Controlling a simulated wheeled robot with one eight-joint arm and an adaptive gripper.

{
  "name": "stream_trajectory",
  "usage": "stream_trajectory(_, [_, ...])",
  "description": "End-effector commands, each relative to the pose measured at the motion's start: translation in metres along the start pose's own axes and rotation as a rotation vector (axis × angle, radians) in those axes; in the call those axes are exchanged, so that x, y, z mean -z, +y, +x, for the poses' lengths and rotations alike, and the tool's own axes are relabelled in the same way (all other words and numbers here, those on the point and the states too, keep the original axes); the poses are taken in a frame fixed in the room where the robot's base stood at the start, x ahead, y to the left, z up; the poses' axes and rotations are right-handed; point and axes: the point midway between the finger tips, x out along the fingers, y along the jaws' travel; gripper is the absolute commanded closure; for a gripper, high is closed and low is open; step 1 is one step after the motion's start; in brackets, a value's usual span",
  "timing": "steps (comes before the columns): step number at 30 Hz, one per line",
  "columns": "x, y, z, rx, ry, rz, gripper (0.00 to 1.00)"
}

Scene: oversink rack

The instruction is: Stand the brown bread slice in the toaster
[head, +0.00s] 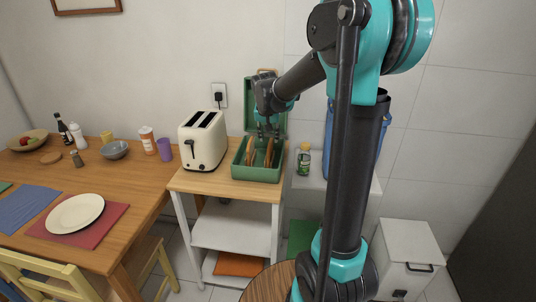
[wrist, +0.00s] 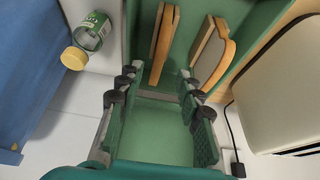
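The cream toaster (head: 203,140) stands on the small wooden-topped cart, its two top slots empty-looking. To its right is an open green bread box (head: 257,173) with bread slices (head: 250,152) standing on edge inside. The wrist view shows a tan-faced slice with brown crust (wrist: 213,64) leaning at the right and another upright slice (wrist: 162,44) left of it. I cannot tell which is the brown one. My gripper (wrist: 157,86) is open and empty, its fingers spread over the box, with the slices ahead of them. The toaster's edge (wrist: 290,90) shows at the right.
A glass jar with a yellow lid (wrist: 85,42) stands right of the box in the head view. The raised box lid (head: 262,92) is behind my gripper. A purple cup (head: 165,150) stands on the dining table left of the toaster.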

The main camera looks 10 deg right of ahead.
Motion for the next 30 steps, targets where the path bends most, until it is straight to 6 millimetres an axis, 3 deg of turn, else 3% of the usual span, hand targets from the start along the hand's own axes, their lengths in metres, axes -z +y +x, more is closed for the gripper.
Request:
stream_trajectory(9, [-0.001, 0.003, 0.041, -0.001, 0.0, 0.0, 0.64])
stream_trajectory(18, [-0.001, 0.003, 0.045, 0.0, 0.0, 0.0, 0.64])
stream_trajectory(27, [-0.001, 0.003, 0.045, 0.0, 0.0, 0.0, 1.0])
stream_trajectory(30, [-0.001, 0.003, 0.045, 0.0, 0.0, 0.0, 1.0])
